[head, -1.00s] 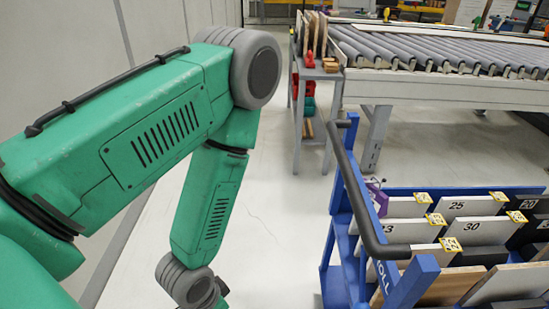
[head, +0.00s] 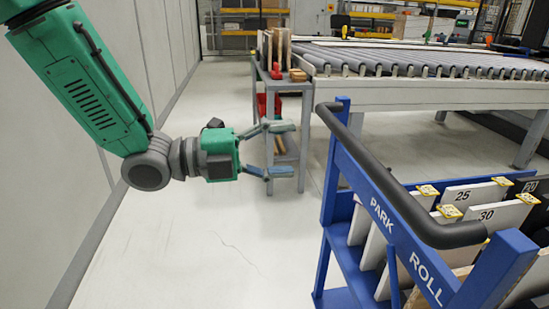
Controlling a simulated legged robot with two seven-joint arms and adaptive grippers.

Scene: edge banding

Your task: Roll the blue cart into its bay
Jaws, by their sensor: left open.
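The blue cart (head: 406,243) stands at the lower right, partly cut off by the frame. Its side bears the words PARK and ROLL. A dark grey handle bar (head: 400,195) runs along its near top edge. White and dark panels with number labels stand upright in it. My left gripper (head: 284,149) is open and empty, left of the cart and apart from the handle, its fingers pointing right. My right gripper is not in view. I cannot make out the cart's bay.
A roller conveyor (head: 400,88) crosses the back right. A grey shelf trolley (head: 287,82) with boards and red items stands at its left end, behind my left gripper. Pale floor (head: 190,240) is clear left of the cart. A grey wall (head: 60,170) bounds the left.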

